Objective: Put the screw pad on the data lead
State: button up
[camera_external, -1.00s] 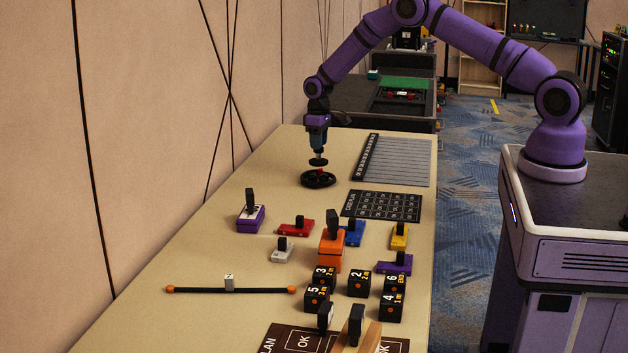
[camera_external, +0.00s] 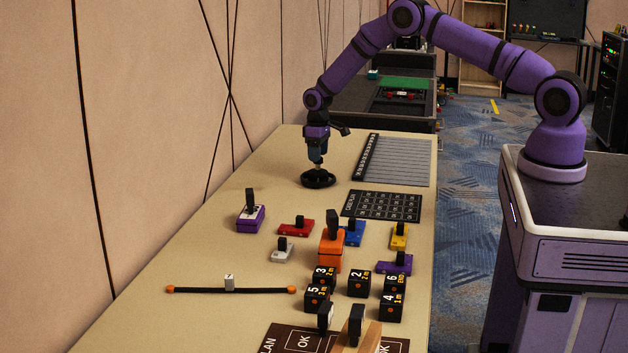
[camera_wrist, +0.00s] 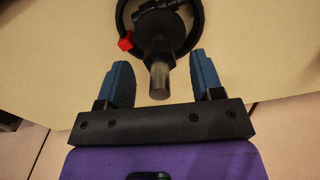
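A small round black pad with a grey metal stem, which I take as the screw pad (camera_wrist: 158,78), stands within a black ring on the table, which I take as the data lead (camera_wrist: 198,22). The ring also shows in the external view (camera_external: 318,181). A red block (camera_wrist: 125,41) sits at the ring's edge. My gripper (camera_wrist: 160,72) is open over it, its blue fingers on either side of the stem with gaps on both sides. In the external view my gripper (camera_external: 317,162) is low over the ring, and pad contact is hard to see.
A grey ribbed panel (camera_external: 398,160) and a black marked mat (camera_external: 383,206) lie to the right. Several coloured devices, such as an orange one (camera_external: 330,252), and numbered black cubes (camera_external: 358,283) stand nearer the camera. Bare table is left of the ring.

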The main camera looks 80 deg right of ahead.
jog(key=s+a+r, duration=0.2)
jog(key=a+r, duration=0.1)
jog(key=r, duration=0.8)
jog(key=s+a+r+t, duration=0.1)
jog(key=s+a+r, duration=0.15)
jog(key=r, duration=0.75)
jog(key=s+a+r, duration=0.2)
jog(key=a+r, duration=0.2)
jog(key=r, duration=0.7)
jog(key=s+a+r+n+t, duration=0.1)
jog(key=s+a+r+t, duration=0.1)
jog(key=s+a+r, duration=1.05)
jog(key=s+r, duration=0.1)
jog(key=s, duration=0.5)
jog(key=s+a+r, duration=0.3)
jog(key=s+r, duration=0.1)
jog(key=s, duration=0.3)
jog(key=s+a+f+t, duration=0.1)
jog(key=s, duration=0.7)
jog(key=s+a+f+t, duration=0.1)
jog(key=s+a+f, duration=0.1)
jog(key=s, duration=0.7)
jog(key=shift+a+n, duration=0.3)
jog(key=shift+n, duration=0.1)
